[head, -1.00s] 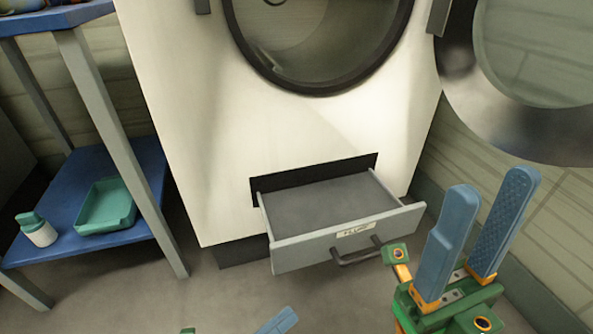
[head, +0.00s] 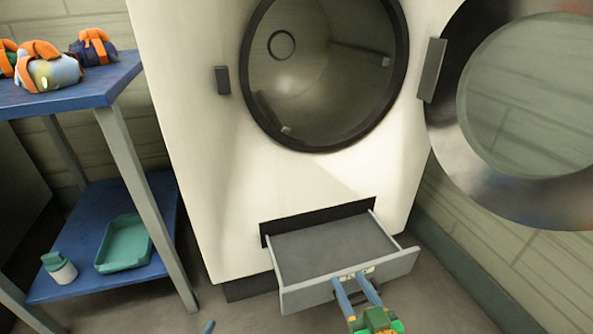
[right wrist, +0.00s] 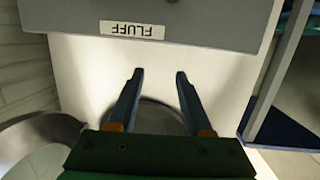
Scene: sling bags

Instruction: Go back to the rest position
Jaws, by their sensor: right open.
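My right gripper (head: 347,276) is low in the head view, in front of the open drawer (head: 305,294) and overlapping its front. In the right wrist view its two blue fingers (right wrist: 160,75) are apart with nothing between them. The drawer front with a "FLUFF" label (right wrist: 132,29) is at the top of that view, apart from the fingertips. Of my left gripper only a blue tip (head: 208,327) shows at the bottom edge of the head view, so its jaws cannot be judged.
The white machine (head: 205,165) has its round door (head: 445,125) swung open to the right. A blue shelf (head: 65,100) at left bears several orange-strapped bags (head: 48,68). Its lower level holds a green tray (head: 125,243) and a small bottle (head: 59,268). The drawer looks empty.

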